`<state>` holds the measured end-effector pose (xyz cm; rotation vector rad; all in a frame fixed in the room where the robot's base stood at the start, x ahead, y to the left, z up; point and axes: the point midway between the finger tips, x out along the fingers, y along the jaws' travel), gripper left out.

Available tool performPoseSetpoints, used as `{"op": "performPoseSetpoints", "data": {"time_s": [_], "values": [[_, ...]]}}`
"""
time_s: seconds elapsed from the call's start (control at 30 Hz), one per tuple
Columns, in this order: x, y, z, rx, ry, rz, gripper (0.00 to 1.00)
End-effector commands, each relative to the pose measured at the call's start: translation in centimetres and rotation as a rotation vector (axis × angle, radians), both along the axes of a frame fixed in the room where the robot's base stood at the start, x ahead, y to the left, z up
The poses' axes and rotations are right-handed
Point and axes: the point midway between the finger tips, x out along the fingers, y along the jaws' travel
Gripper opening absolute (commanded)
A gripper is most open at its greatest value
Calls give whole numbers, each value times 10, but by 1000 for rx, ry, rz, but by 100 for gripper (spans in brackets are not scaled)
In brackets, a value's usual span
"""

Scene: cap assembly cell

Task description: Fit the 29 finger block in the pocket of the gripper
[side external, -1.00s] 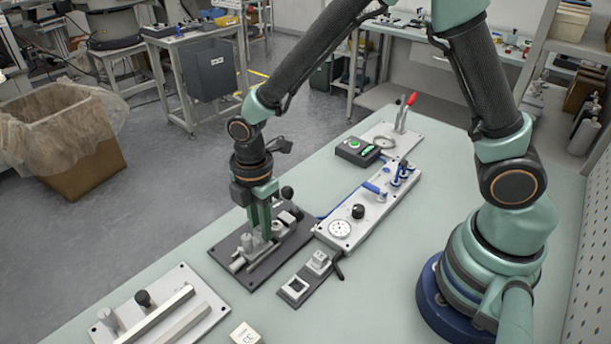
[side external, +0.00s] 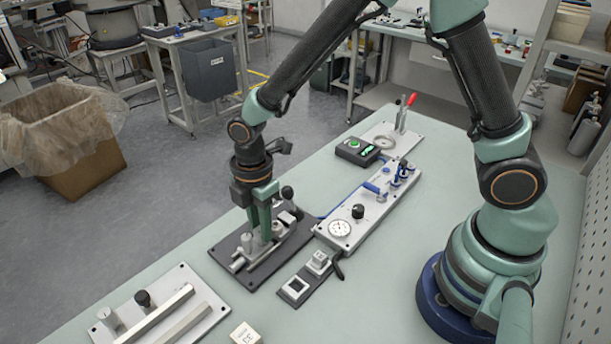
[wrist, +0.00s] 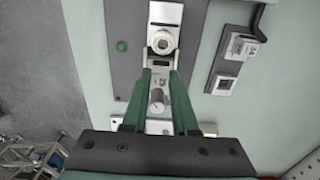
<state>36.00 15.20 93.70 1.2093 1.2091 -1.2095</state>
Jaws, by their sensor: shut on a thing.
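My gripper (side external: 264,238) points down over a dark plate (side external: 238,272), its green fingers shut on a small metal piece that I take for the finger block. In the wrist view, my gripper (wrist: 160,76) shows that small metal piece (wrist: 159,62) between its fingertips, low at the metal gripper assembly (wrist: 164,18) on the plate. A number on the piece cannot be read. The pocket is hidden by the fingers and the piece, so I cannot tell how far in it sits.
A small dark base beside the plate carries a white block (side external: 319,261) and a square socket (side external: 295,287). A panel with a dial (side external: 340,228) lies to the right. A two-bar fixture (side external: 106,316) and a marked pale block (side external: 245,334) are in front. Bench between them is clear.

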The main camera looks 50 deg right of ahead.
Motion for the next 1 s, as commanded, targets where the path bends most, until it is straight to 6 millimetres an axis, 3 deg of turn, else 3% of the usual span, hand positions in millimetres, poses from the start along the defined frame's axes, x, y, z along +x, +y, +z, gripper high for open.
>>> {"op": "performPoseSetpoints", "data": {"time_s": [1.0], "values": [[0, 0, -13, 0, 0, 0, 0]]}}
